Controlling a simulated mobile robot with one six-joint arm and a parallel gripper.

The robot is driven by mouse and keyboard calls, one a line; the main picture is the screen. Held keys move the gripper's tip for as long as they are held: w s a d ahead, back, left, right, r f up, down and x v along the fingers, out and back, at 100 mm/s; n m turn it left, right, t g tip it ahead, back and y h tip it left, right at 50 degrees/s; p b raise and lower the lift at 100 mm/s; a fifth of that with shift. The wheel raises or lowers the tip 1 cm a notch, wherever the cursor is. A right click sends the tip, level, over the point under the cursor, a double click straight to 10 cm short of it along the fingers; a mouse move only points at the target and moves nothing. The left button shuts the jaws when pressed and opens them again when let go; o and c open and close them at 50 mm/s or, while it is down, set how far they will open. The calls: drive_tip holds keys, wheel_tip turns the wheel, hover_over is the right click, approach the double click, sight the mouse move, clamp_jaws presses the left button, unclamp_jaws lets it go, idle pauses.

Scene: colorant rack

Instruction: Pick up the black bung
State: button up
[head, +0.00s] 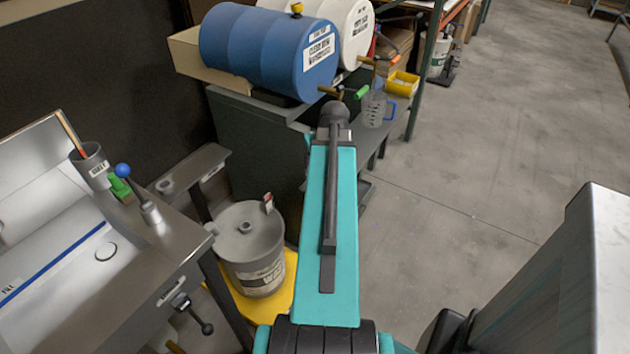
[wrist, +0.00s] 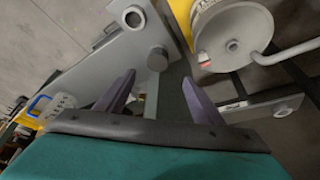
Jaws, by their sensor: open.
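No plainly black bung shows in the head view, where my own arm covers part of the dark cabinet. In the wrist view a dark grey, round, stubby piece (wrist: 157,58) sits at the edge of a grey metal surface (wrist: 115,55). It may be the black bung, but its colour leaves this unsure. My gripper (wrist: 158,77) is open, its two dark fingers apart with nothing between them. The round piece appears just beyond the fingertips, roughly centred between them. The height gap cannot be told. In the head view my gripper is hidden behind the arm.
A blue drum (head: 262,50) and a white drum (head: 345,25) lie on the dark cabinet (head: 250,130). A clear jug (head: 374,108) stands right of my arm. A lidded pail (head: 247,245) stands left.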

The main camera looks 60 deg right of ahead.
drive_tip(key=shift+s+d+r, duration=0.1)
drive_tip(key=shift+d+r, duration=0.05)
drive_tip(key=shift+r, duration=0.05)
drive_tip(key=shift+f, duration=0.2)
drive_tip(key=shift+p+x, duration=0.3)
drive_tip(key=shift+x, duration=3.9)
drive_tip(key=shift+d, duration=0.1)
drive_tip(key=shift+p+x, duration=0.45)
drive_tip(key=shift+x, duration=2.1)
drive_tip(key=c, duration=1.1)
drive_tip(key=shift+c, duration=0.2)
